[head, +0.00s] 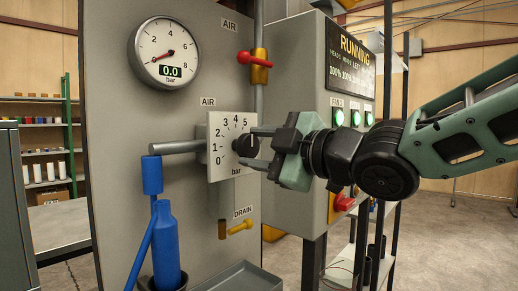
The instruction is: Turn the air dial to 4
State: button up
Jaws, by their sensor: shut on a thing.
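The air dial is a white square plate (222,163) marked 0 to 5 and "bar", with a black knob (244,147) at its right side. My gripper (258,148) comes in from the right, with one finger above the knob and one below it. It is shut on the knob. The knob's pointer is hidden or too small to read, so I cannot tell its setting. The round gauge (164,53) above left reads 0.0 on its green display.
A red-handled air valve (255,61) is above the dial, and a yellow drain valve (239,228) below. A grey box (318,80) with a RUNNING display and lit green buttons stands behind my gripper. A grey tray (240,278) is at the bottom.

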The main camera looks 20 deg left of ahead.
jog(key=o, duration=1)
jog(key=v, duration=1.7)
jog(key=shift+d, duration=0.2)
jog(key=shift+p, duration=0.3)
jog(key=w+d+f+m+t+h+p, duration=0.2)
jog(key=d+f+m+h+p, duration=0.45)
jog(key=f+m+h, duration=0.35)
jog(key=s+d+f+m+g+h+p, duration=0.2)
jog(key=s+d+f+m+g+h, duration=0.1)
jog(key=s, duration=0.5)
jog(key=s+d+f+m+g+h+p, duration=0.3)
jog(key=s+d+f+m+g, duration=0.1)
jog(key=s, duration=0.5)
jog(key=shift+s+d+f+m+g, duration=0.3)
jog(key=shift+f+m+g, duration=0.2)
jog(key=shift+g, duration=0.5)
